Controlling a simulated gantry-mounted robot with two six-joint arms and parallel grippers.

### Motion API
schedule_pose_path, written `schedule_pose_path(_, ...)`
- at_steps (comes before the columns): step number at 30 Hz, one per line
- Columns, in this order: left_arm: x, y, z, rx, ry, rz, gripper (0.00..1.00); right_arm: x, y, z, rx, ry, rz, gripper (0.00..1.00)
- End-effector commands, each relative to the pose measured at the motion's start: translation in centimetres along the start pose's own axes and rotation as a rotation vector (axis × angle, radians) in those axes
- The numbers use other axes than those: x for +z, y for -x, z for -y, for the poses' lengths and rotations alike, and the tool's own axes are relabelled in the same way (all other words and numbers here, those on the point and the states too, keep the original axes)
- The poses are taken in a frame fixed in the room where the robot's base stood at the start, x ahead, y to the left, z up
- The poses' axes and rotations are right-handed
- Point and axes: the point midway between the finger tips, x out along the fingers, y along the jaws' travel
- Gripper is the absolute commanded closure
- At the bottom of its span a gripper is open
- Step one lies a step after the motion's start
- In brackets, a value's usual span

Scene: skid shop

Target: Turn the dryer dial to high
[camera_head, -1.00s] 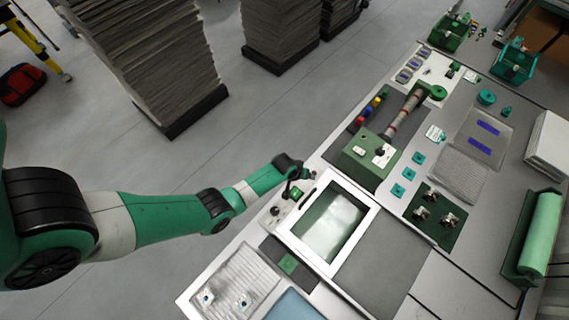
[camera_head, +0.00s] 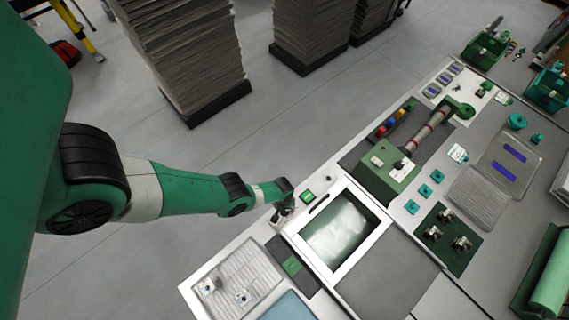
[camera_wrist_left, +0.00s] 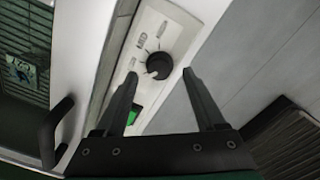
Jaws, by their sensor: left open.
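The dryer (camera_head: 375,241) is a white-framed unit with a window on the bench. Its black round dial (camera_wrist_left: 159,66) shows in the left wrist view on a pale panel strip, with tick marks and small labels around its upper left side. A light mark sits on the dial's lower left; the setting is too small to read. My left gripper (camera_wrist_left: 160,75) is open, its two dark fingers on either side of the dial in that view; contact cannot be told. In the head view my left gripper (camera_head: 283,212) is over the panel and hides the dial. My right gripper is out of view.
A green-lit switch or display (camera_head: 307,196) is on the panel beside the gripper. A black handle (camera_wrist_left: 56,132) stands up at the left in the wrist view. A green machine with a roller (camera_head: 392,170) stands beyond the dryer. Paper stacks (camera_head: 185,55) stand on the floor.

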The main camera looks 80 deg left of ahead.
Motion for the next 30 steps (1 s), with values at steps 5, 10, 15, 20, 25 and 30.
schedule_pose_path(5, 0.0, -2.3, 0.0, 0.001, 0.000, -0.001, 0.28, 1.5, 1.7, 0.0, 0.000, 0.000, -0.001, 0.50)
schedule_pose_path(10, 0.0, -2.4, 0.0, 0.001, 0.000, -0.001, 0.28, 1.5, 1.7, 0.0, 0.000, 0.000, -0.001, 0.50)
schedule_pose_path(15, 0.0, -2.3, -0.1, 0.001, 0.000, -0.001, 0.30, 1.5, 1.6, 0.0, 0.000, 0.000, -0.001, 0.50)
schedule_pose_path(20, 0.0, -2.3, -0.1, 0.001, 0.000, -0.001, 0.59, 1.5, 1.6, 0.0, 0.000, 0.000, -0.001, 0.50)
schedule_pose_path(25, 0.0, -2.3, -0.1, 0.001, 0.000, -0.001, 0.89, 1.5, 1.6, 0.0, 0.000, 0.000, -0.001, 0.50)
schedule_pose_path(30, 0.0, -2.3, -0.1, 0.001, 0.000, -0.001, 1.00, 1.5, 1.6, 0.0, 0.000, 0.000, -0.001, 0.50)
